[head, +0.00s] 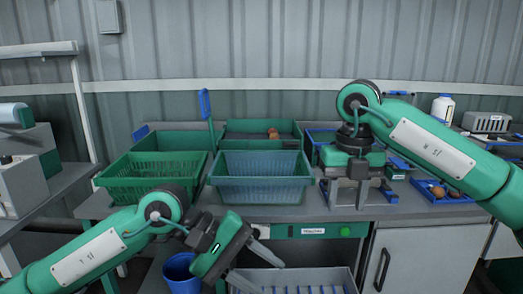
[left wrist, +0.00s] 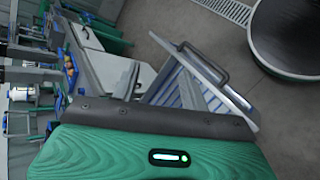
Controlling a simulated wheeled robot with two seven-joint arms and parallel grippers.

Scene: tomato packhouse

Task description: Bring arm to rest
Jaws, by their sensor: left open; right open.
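My right gripper (head: 348,199) hangs fingers down over the right part of the bench in the head view. It is open, and I see nothing between its fingers. My left gripper (head: 263,270) is low in front of the bench, tilted, its fingers pointing right above the open drawer. It is open and empty; its two grey fingers also show in the left wrist view (left wrist: 160,84). The left arm is bent at the front left, and the right arm reaches in from the right.
Green crates (head: 152,188) and a blue-lined crate (head: 262,194) stand on the bench (head: 325,214). A blue tray (head: 455,199) with reddish produce is at right. An open drawer (head: 351,276) and blue bucket (head: 180,284) are low in front. The left wrist view shows a round dark bin (left wrist: 290,72).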

